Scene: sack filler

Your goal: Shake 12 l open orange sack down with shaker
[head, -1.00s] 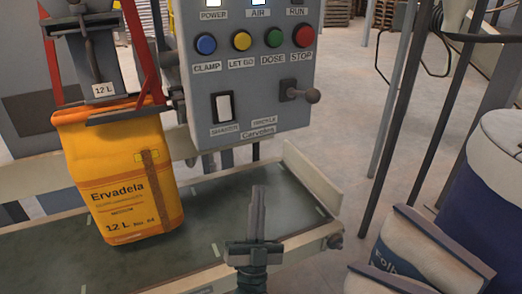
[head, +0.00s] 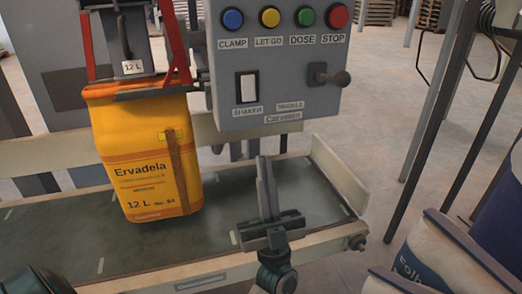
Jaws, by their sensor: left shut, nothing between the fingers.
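The orange sack (head: 145,165), marked Ervadela 12 L, hangs at the left under the filler spout (head: 128,45), its mouth at the clamp with the red arms (head: 174,38). Its base is just above or on the dark belt; I cannot tell which. The shaker switch (head: 248,87), a white rocker labelled SHAKER, is on the grey control panel (head: 290,75). My left gripper (head: 264,160) is shut and empty, fingers pointing up, below the panel in the picture and right of the sack. It appears apart from both. My right gripper is not in view.
The panel has a CLAMP button (head: 232,19), LET GO button (head: 270,17), DOSE button (head: 306,16), STOP button (head: 337,15) and a trickle lever (head: 328,75). The dark belt (head: 60,235) has pale side rails. Filled white sacks (head: 440,250) stand at lower right.

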